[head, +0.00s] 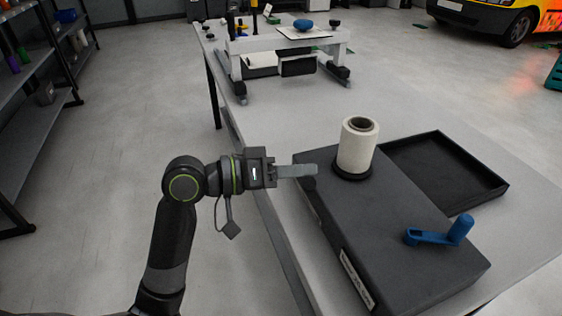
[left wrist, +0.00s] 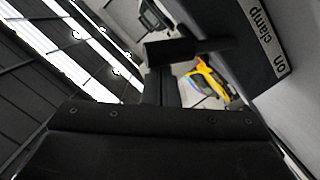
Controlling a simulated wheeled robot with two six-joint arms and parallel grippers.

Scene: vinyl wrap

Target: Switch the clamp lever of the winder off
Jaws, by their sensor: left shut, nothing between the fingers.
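The winder (head: 400,222) is a dark grey box on the table, with a white roll (head: 357,148) standing on it and a blue crank (head: 430,237) at its near right. The clamp lever shows in the left wrist view as a black cylindrical knob (left wrist: 170,51) on a short stem at the winder's side, by a white label (left wrist: 265,37) reading "on clamp". In the head view its dark end (head: 308,184) shows just below my fingertips. My left gripper (head: 312,170) is shut and empty, beside the winder's left edge; contact with the knob cannot be told. My right gripper is not in view.
A black open tray (head: 440,165) lies behind the winder. A white-framed device (head: 290,45) with a blue object on top stands at the table's far end. The table (head: 290,120) is clear between them. Shelves (head: 35,80) stand at the left.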

